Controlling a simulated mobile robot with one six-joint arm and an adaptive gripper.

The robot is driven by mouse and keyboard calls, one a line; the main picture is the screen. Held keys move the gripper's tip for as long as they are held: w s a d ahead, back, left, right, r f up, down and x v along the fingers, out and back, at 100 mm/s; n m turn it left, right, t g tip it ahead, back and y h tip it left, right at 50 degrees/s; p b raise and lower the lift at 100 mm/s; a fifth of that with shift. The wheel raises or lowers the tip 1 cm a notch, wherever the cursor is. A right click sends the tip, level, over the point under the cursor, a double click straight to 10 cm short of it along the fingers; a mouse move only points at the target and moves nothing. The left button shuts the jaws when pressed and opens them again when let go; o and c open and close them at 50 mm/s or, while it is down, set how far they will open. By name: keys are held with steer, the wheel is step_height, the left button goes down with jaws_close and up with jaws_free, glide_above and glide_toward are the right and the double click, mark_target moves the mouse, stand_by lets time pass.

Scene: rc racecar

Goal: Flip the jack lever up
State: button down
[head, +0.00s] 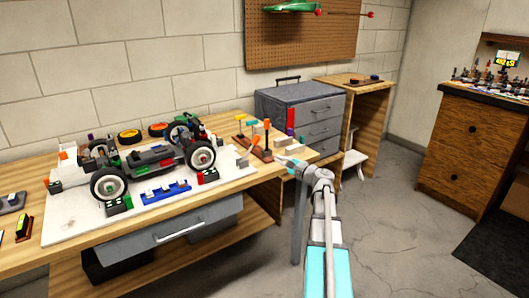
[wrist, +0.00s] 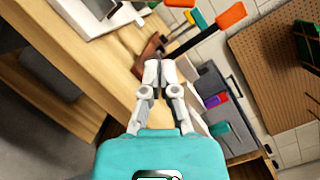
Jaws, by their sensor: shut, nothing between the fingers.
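An RC racecar (head: 155,160) with black tyres and white hubs sits on a white mat (head: 75,225) on the wooden workbench (head: 235,188) in the head view. I cannot make out a jack lever for certain in either view. A blue piece with white parts (head: 166,192) lies on the mat in front of the car. My gripper (head: 283,161) is at the bench's right end, well to the right of the car. In the wrist view my gripper (wrist: 158,64) is shut and empty, close to a brown tool rack (wrist: 148,50). The car is not clearly visible there.
Tools with orange handles (wrist: 231,15) stand in the rack beside my gripper. A grey drawer cabinet (head: 305,112) stands behind it. A pegboard (head: 300,45) hangs on the wall. A wooden cabinet (head: 470,150) stands at the right, with open floor (head: 400,220) between.

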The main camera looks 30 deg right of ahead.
mark_target(250, 149)
steer(key=d, duration=0.2)
steer(key=s+d+m+t+h+b, duration=0.1)
steer(key=shift+d+f+m, duration=0.2)
steer(key=shift+d+m, duration=0.1)
steer(key=shift+d, duration=0.05)
steer(key=p+x, duration=0.1)
steer(key=x, duration=0.9)
steer(key=shift+d+p, duration=0.15)
steer(key=shift+p, duration=0.2)
steer(key=shift+a+r+p, duration=0.7)
steer(key=shift+a+r, duration=0.05)
steer(key=shift+a, duration=0.1)
steer(key=shift+a+r+p, duration=0.55)
steer(key=shift+a, duration=0.2)
steer(key=shift+a+r+p, duration=0.2)
steer(key=shift+p, duration=0.1)
